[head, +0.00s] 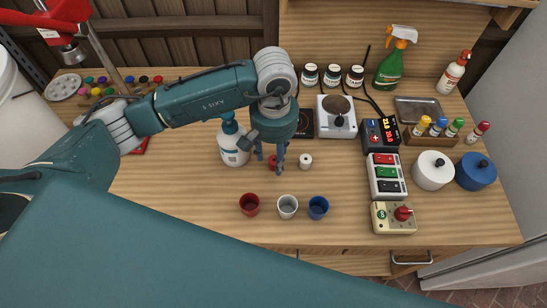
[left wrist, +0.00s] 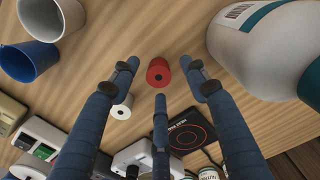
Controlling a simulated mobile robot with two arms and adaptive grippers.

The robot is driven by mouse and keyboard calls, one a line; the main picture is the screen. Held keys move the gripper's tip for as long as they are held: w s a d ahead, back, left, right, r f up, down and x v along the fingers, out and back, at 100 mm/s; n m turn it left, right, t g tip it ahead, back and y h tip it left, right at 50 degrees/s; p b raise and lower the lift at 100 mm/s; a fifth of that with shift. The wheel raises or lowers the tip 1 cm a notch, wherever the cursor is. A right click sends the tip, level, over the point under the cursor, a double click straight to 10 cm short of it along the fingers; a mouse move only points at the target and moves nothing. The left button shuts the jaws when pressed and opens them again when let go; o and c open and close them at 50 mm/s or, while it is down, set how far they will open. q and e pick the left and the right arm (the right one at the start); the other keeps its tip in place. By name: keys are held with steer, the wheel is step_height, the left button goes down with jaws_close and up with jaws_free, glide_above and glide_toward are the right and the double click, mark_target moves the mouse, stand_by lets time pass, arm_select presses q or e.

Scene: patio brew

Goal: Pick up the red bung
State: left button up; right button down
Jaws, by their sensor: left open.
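The red bung (left wrist: 158,73) stands on the wooden bench in the left wrist view, with a dark hole in its top. In the head view the red bung (head: 272,160) is partly hidden by my fingers. My left gripper (head: 271,165) points down over it, and its fingers (left wrist: 160,88) are spread open around the bung without visible contact. A white bung (head: 305,161) stands just right of the gripper, and it also shows in the left wrist view (left wrist: 122,108). My right gripper is not in view.
A white pump bottle (head: 233,153) stands close left of the gripper. Red (head: 249,204), white (head: 287,206) and blue (head: 318,207) cups stand in front. The bench's front left is clear.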

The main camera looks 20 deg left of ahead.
arm_select(q)
steer(key=shift+f, duration=1)
steer(key=c, duration=1)
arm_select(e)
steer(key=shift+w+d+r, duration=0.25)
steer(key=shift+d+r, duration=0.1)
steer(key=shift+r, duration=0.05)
arm_select(q)
steer(key=shift+r, duration=0.1)
